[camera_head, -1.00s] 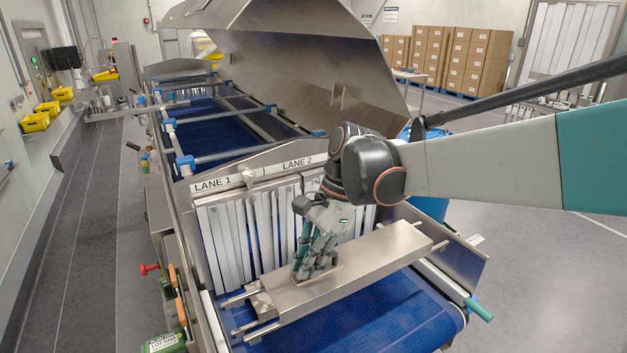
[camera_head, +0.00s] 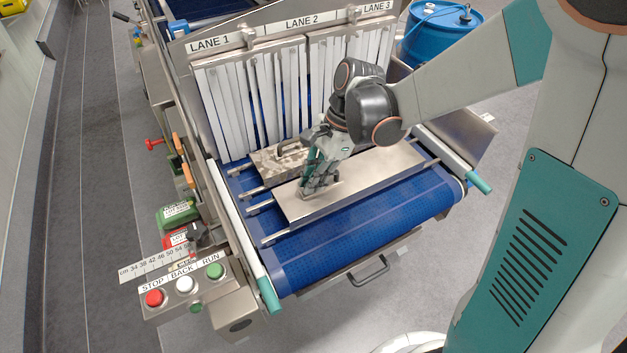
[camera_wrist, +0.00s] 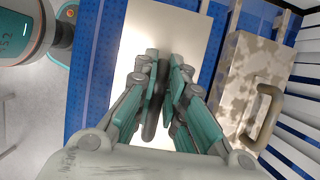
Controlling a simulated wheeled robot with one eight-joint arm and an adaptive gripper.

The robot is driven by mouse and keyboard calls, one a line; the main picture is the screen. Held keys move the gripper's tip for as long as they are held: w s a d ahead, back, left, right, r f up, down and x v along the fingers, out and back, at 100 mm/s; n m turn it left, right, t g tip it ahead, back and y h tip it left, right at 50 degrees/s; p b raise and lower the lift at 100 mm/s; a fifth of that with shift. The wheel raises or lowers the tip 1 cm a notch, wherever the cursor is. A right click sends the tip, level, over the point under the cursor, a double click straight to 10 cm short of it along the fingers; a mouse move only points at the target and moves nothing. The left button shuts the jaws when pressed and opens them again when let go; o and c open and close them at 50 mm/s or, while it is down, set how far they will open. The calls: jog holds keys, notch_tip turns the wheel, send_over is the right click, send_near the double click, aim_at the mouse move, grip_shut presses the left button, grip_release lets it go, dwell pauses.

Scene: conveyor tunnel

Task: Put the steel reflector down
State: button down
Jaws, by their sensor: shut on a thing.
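The steel reflector (camera_head: 375,178) is a long, smooth, shiny plate with a dark handle (camera_wrist: 154,100). It lies level across the blue belt (camera_head: 350,235), in front of the strip curtain. My gripper (camera_head: 314,192) is shut on this handle near the plate's left end; the wrist view shows the fingers around it. I cannot tell whether the plate touches its supports or hangs just above them. A second, stained metal block (camera_head: 268,163) with its own handle (camera_wrist: 262,112) sits behind the reflector, nearer the curtain, partly hidden by my arm.
White strip curtains (camera_head: 225,105) hang behind, under the lane signs. Metal rods (camera_head: 262,208) stick out at the belt's left side. A button panel (camera_head: 190,285) and ruler (camera_head: 160,268) stand front left. The belt's front part is clear. A blue drum (camera_head: 440,35) stands back right.

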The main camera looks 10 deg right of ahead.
jog(key=shift+f, duration=0.45)
jog(key=c, duration=1.7)
grip_release()
jog(key=shift+o, duration=0.2)
jog(key=shift+r, duration=0.15)
